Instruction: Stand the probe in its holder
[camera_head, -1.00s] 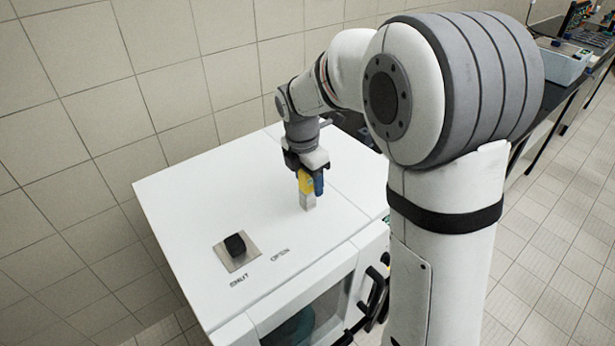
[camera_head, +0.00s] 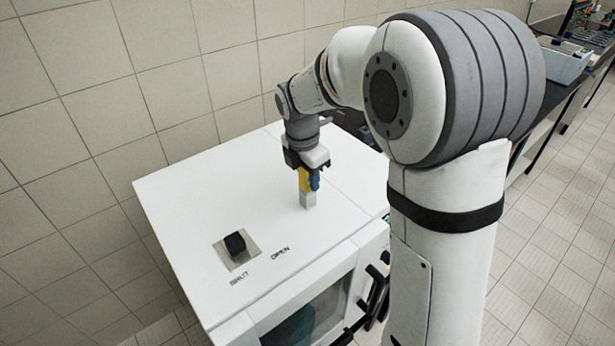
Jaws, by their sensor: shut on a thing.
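My gripper (camera_head: 309,182) points down over the white top of the cabinet (camera_head: 195,190), near the middle of that top. A small pale grey block (camera_head: 308,200) shows directly below the jaws at the cabinet top. I cannot tell whether this block is the holder or the lower part of the held thing, or whether it touches the top.
A black knob (camera_head: 235,244) on a metal plate stands on the cabinet top, by the words SHUT and OPEN. The cabinet front has a window and a black handle (camera_head: 374,292). A dark bench (camera_head: 555,92) with equipment stands at the right. Much of the cabinet top is clear.

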